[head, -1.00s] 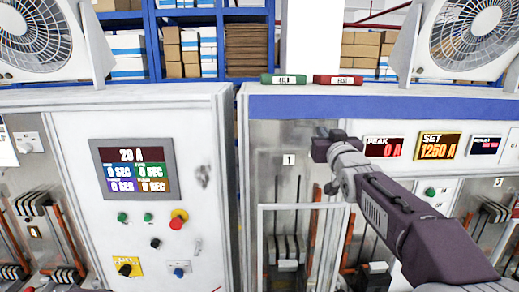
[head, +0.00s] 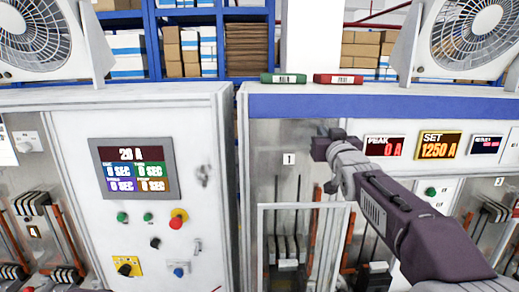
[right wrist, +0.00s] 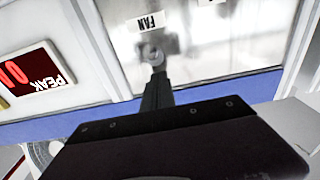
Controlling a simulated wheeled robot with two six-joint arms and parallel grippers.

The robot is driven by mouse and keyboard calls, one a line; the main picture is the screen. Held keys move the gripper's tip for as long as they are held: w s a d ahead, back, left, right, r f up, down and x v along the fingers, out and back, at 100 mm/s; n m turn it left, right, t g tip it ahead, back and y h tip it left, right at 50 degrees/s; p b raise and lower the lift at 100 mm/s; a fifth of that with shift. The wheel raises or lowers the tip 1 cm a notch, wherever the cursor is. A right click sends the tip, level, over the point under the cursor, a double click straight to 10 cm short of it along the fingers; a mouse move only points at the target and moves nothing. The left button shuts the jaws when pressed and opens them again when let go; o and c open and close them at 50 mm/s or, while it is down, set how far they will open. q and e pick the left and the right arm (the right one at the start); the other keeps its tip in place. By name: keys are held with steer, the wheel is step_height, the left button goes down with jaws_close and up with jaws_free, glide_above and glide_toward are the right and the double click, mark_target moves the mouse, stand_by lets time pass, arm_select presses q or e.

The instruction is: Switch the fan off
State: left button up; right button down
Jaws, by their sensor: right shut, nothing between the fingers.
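A label reading FAN (right wrist: 152,22) shows upside down on a pale, shiny panel in the right wrist view. Beside it is a small round grey knob or switch (right wrist: 152,55). My right gripper (right wrist: 157,82) is shut and empty, with its narrow tips pointing at this switch; I cannot tell whether they touch it. In the head view my right gripper (head: 324,146) is in front of the panel left of the PEAK display, and it hides the switch. Two white fans stand on top of the cabinets, one at the left (head: 42,35) and one at the right (head: 478,35). My left gripper is out of view.
The red PEAK display (head: 384,146) reads 0 A, and the SET display (head: 438,146) reads 1250 A. A clear-fronted bay (head: 300,215) lies below my right gripper. The left cabinet has a screen (head: 134,168) and several buttons. Green (head: 283,78) and red (head: 338,79) binders lie on top.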

steer(key=shift+s+r, duration=0.2)
steer(key=shift+s, duration=0.3)
steer(key=s, duration=0.1)
steer(key=s+r, duration=0.1)
steer(key=s, duration=0.1)
steer(key=s+r, duration=0.1)
steer(key=s, duration=0.1)
steer(key=shift+s+d+r+p, duration=0.1)
steer(key=shift+s+r+p, duration=0.1)
steer(key=shift+r+p, duration=0.1)
steer(key=shift+f, duration=0.1)
